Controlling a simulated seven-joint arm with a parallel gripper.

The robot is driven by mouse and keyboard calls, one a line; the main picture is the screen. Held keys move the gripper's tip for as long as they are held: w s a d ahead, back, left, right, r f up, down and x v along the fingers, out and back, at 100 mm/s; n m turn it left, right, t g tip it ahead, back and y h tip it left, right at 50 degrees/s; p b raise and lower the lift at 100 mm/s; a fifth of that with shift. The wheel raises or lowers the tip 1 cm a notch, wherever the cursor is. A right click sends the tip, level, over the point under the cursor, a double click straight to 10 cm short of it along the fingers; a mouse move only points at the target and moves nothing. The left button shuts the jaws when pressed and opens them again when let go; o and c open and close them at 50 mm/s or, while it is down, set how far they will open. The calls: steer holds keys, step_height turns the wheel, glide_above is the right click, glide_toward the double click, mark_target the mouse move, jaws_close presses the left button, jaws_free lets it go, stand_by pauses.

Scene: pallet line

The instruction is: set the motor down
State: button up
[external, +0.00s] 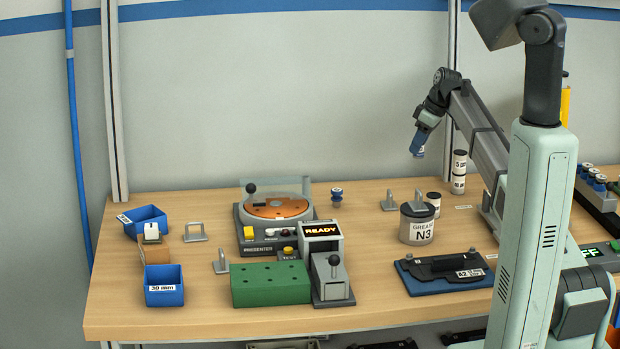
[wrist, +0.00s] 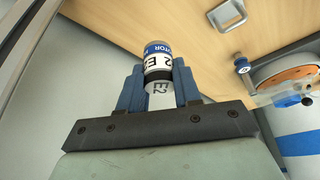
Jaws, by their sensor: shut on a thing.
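The motor (wrist: 158,50) is a small cylinder with a white label, blue and black bands, and the markings "MOTOR" and "E2" in the wrist view. My gripper (wrist: 159,78) is shut on it, with one blue finger on each side. In the external view my gripper (external: 422,140) hangs in the air above the back right of the bench, pointing down and slightly left. Only the lower end of the motor (external: 419,152) shows below the blue fingers there. The motor is clear of the bench surface.
Below are a grey grease canister (external: 416,228), a metal bracket (external: 389,202) and a stack of white-and-black cylinders (external: 459,172). A dark fixture on a blue base (external: 445,273) lies in front. The presenter (external: 275,212) and green block (external: 270,284) stand left. Bare wood lies between.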

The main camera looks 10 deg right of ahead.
steer(key=r, duration=0.4)
steer(key=shift+a+r, duration=0.4)
steer(key=s+a+n+g, duration=0.15)
steer(key=s+a, duration=0.25)
steer(key=a, duration=1.1)
steer(key=s+a+n, duration=0.3)
steer(key=s+a, duration=0.1)
steer(key=a, duration=1.1)
steer(key=s+a+n+g, duration=0.1)
steer(key=s+a+n, duration=0.25)
steer(key=a, duration=1.15)
steer(key=s+a+n+g, duration=0.3)
steer(key=s+a+n, duration=0.3)
steer(key=s+a, duration=2.95)
steer(key=shift+s+d+f, duration=0.15)
steer(key=shift+d+f, duration=0.05)
steer(key=shift+f, duration=2.35)
steer(key=shift+s+d+f, duration=0.15)
steer(key=shift+d+f, duration=0.1)
steer(key=shift+f, duration=2.25)
steer(key=shift+s+d+f, duration=0.15)
steer(key=shift+d+f, duration=0.05)
steer(key=shift+f, duration=2.35)
steer(key=shift+f, duration=0.1)
